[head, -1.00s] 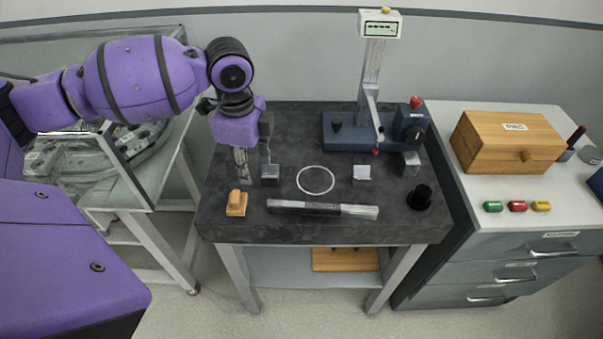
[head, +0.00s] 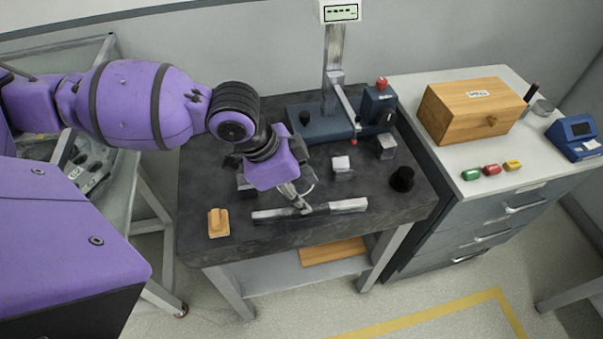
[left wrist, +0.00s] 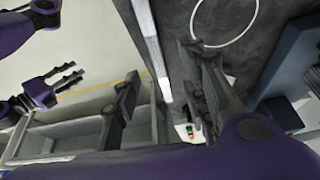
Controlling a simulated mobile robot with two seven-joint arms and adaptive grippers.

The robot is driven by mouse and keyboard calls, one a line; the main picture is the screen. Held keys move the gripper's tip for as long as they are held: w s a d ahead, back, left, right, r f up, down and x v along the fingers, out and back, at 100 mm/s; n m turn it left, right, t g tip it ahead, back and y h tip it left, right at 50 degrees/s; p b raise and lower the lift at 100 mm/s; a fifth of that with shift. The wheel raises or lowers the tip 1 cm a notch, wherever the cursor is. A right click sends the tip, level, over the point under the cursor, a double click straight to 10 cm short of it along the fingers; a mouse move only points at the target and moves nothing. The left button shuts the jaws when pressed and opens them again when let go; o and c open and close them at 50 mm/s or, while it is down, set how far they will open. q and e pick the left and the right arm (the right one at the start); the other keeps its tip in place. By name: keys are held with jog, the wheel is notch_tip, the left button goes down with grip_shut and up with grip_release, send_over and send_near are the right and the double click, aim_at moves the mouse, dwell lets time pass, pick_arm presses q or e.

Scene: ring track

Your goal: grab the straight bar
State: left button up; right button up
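A thin white ring (left wrist: 228,46) lies beside the bar, mostly hidden by my left gripper in the head view. A wooden block (head: 218,222), metal block (head: 342,168), black knob (head: 402,178) and blue gauge stand (head: 318,122) are on the table. A drawer cabinet (head: 470,215) stands right.

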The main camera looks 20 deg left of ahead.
pick_arm(q)
jog(key=x, duration=0.5)
jog(key=shift+s+f, duration=0.15)
jog(key=shift+f, duration=0.2)
jog(key=shift+f, duration=0.25)
dwell(0.5)
grip_shut()
jog(key=shift+r, duration=0.1)
